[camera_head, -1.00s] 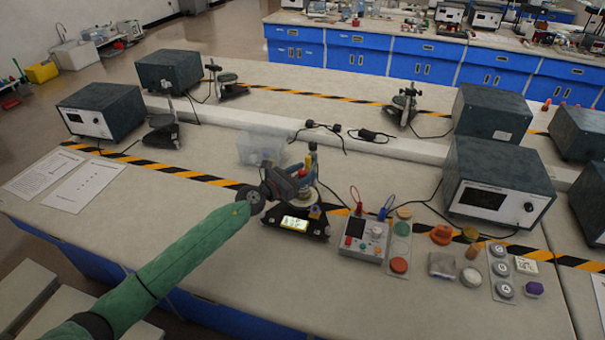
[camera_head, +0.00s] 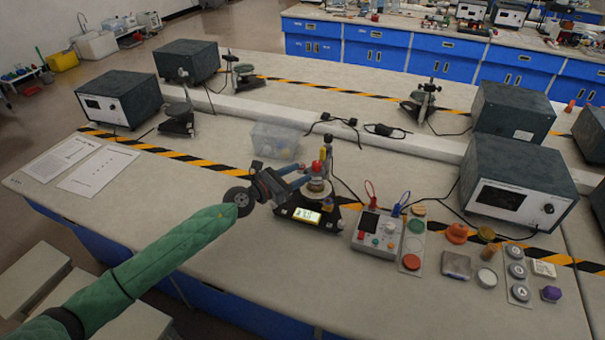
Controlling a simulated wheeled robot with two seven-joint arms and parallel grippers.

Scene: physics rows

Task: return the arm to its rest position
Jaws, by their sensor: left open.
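My left arm (camera_head: 165,255), in a green sleeve, comes in from the lower left and reaches over the lab table (camera_head: 190,300). My left gripper (camera_head: 305,180) is open at the arm's far end. Its fingers point right, at a small black device with a lit display (camera_head: 306,214) and a round top, with a red knob (camera_head: 316,166) above. I cannot tell whether the fingers touch anything there. My right gripper is not in view.
A clear plastic bin (camera_head: 274,141) stands behind the gripper. A control box with leads (camera_head: 378,234) and several small coloured parts lie to the right. Dark instrument boxes (camera_head: 515,185) stand at right and back left. Papers (camera_head: 98,170) lie left; the front table area is clear.

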